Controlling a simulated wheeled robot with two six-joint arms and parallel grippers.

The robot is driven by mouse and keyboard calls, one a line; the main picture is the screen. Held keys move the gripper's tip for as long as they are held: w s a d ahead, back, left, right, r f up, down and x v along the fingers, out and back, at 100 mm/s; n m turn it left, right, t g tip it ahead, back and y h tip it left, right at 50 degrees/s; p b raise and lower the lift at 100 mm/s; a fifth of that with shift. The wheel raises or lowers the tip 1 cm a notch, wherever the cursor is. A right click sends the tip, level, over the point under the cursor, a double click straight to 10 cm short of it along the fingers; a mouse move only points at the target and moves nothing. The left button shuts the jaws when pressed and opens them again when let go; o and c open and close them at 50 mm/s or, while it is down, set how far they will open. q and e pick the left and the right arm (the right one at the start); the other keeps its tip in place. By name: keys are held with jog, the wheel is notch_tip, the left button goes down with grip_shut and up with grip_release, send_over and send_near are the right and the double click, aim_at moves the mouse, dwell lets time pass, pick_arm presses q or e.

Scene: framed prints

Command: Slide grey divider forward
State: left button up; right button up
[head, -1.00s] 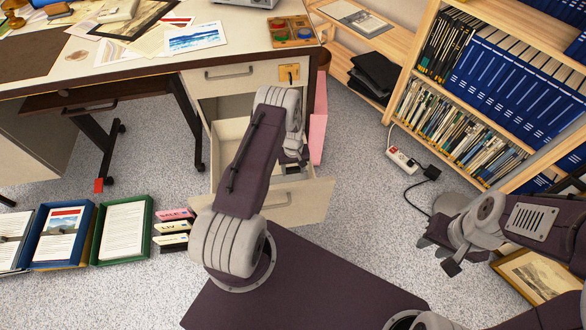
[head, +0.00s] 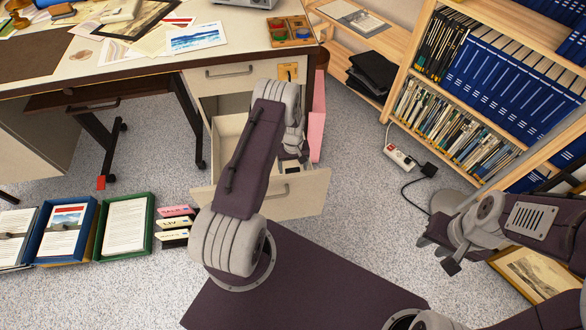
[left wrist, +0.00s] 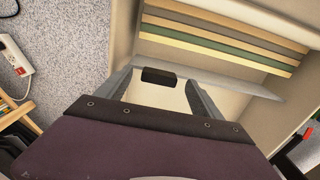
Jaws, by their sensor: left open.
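The grey divider (left wrist: 240,86) is a thin light-grey panel across the inside of the open drawer in the left wrist view. Beyond it stand several cream, yellow and green folders (left wrist: 220,42). My left gripper (left wrist: 160,86) reaches down into the drawer with its two fingers apart. A small black block (left wrist: 158,76) shows between the fingertips, close to the divider; I cannot tell whether they touch. In the head view the open drawer (head: 275,198) stands out from the desk, and my forearm hides much of its inside. My right gripper (head: 440,252) is open and empty, above the floor at right.
A pink panel (head: 318,118) stands right of the drawer. A bookshelf (head: 415,75) is at right, with a power strip (head: 400,157) on the floor before it. A framed print (head: 540,270) lies beside my right arm. A green tray (head: 125,228) and small boxes are at left.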

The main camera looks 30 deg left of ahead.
pick_arm(q)
notch_tip(320, 180, up, 6)
jog(key=shift+f+p, duration=0.2)
jog(key=shift+p, duration=0.55)
pick_arm(e)
notch_tip(320, 180, up, 2)
jog(key=shift+r, duration=0.2)
